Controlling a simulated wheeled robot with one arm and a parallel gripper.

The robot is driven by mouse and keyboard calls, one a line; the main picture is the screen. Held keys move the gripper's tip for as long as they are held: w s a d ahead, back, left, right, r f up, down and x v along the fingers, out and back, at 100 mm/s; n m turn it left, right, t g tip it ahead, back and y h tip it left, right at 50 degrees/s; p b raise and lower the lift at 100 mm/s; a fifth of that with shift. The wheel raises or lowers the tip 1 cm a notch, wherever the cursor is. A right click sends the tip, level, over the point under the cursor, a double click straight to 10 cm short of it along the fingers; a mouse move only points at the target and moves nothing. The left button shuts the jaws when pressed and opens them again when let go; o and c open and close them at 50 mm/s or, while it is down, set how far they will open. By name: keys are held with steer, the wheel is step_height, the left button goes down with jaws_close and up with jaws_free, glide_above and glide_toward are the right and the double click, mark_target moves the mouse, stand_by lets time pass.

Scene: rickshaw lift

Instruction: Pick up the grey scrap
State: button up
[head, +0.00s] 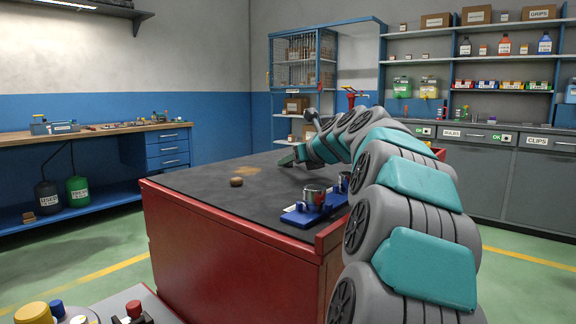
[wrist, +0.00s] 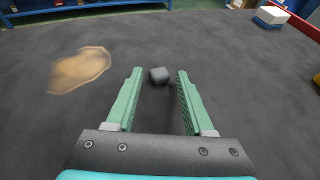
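The grey scrap (wrist: 159,75) is a small dark grey block on the dark table top in the wrist view. It lies just beyond the fingertips and between their lines, with nothing touching it. My gripper (wrist: 156,75) is open and empty, its two green fingers spread low over the table. In the head view my gripper (head: 290,158) is at the far part of the red bench's dark top (head: 200,180). I cannot make out the scrap there.
A tan stain (wrist: 80,70) marks the table left of the fingers. A white-topped box (wrist: 271,17) stands at the far right by the red edge. In the head view a brown lump (head: 236,182) and a blue tray (head: 304,214) with metal cups lie nearer. The surface around the scrap is clear.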

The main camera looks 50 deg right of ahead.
jaws_close()
stand_by(0.7)
